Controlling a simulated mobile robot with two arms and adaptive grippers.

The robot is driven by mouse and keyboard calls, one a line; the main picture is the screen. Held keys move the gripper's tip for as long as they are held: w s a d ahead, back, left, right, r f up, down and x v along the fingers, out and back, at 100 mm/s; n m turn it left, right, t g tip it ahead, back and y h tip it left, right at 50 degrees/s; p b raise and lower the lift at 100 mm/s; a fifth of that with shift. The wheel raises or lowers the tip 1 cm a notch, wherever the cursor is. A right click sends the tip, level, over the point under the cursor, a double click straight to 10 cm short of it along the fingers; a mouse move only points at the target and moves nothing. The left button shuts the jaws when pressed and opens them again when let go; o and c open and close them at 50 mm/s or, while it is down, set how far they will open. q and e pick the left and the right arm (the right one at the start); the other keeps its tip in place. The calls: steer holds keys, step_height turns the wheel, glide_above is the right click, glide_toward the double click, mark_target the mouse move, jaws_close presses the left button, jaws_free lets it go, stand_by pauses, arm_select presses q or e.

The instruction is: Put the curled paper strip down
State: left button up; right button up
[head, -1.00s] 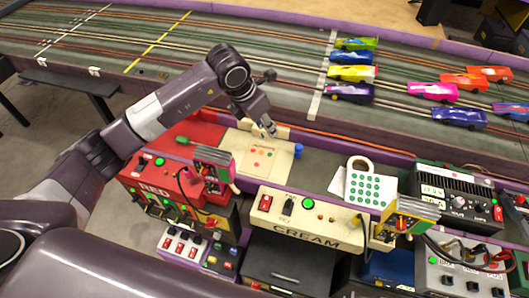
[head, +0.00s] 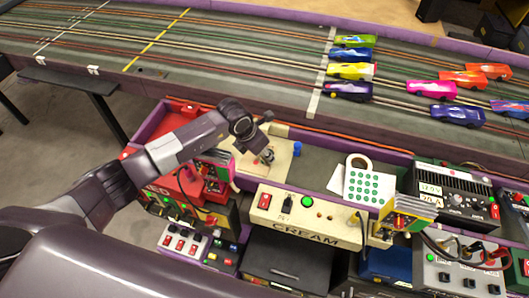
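My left gripper (head: 265,157) points down over the cream panel (head: 247,172) left of the blue cap (head: 297,149). Its fingers are small and dark, and I cannot tell whether they are open or shut, or whether they hold anything. The gripper covers much of the sheet with red dots on that panel. I cannot make out a curled paper strip for certain. A pale piece (head: 277,129) shows just behind the gripper. A white ring-shaped roll (head: 359,161) lies apart, to the right, by a sheet with green dots (head: 368,187). My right gripper is not in view.
The slot track (head: 230,70) runs behind, with several toy cars (head: 352,71) at the right. Control boxes stand in front: a red one (head: 185,190), the CREAM one (head: 305,217) and a black power supply (head: 455,193). The dark shelf between the panel and the roll is mostly clear.

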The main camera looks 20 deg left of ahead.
arm_select(q)
steer(key=shift+f, duration=0.1)
steer(key=o, duration=0.7)
steer(key=shift+c, duration=0.2)
steer(key=shift+a+r, duration=0.1)
steer(key=shift+r, duration=0.25)
steer(key=b+v, duration=0.1)
steer(key=v, duration=1)
steer(key=shift+s+r, duration=0.2)
steer(key=shift+r, duration=0.1)
